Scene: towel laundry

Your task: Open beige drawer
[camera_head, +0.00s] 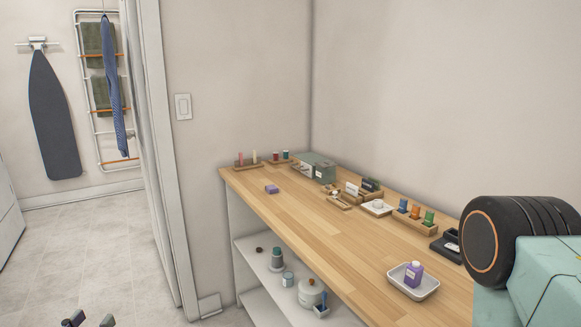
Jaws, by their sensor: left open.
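No drawer that I can clearly call beige shows in the head view. A white cabinet front (9,215) with a horizontal seam is cut off at the left edge, beyond the doorway. My left gripper (91,321) is at the bottom edge, left of the counter. Only its two fingertips show, spread apart with nothing seen between them. It is clear of the cabinet and the counter. My right gripper is out of view.
A wooden counter (300,217) holds small bottles, trays and a grey-green box (318,167). Jars stand on the white shelf (256,257) below. A white door edge (160,150) stands left of it. An ironing board (54,115) and towel rack (104,135) hang beyond; tiled floor (95,240) is open.

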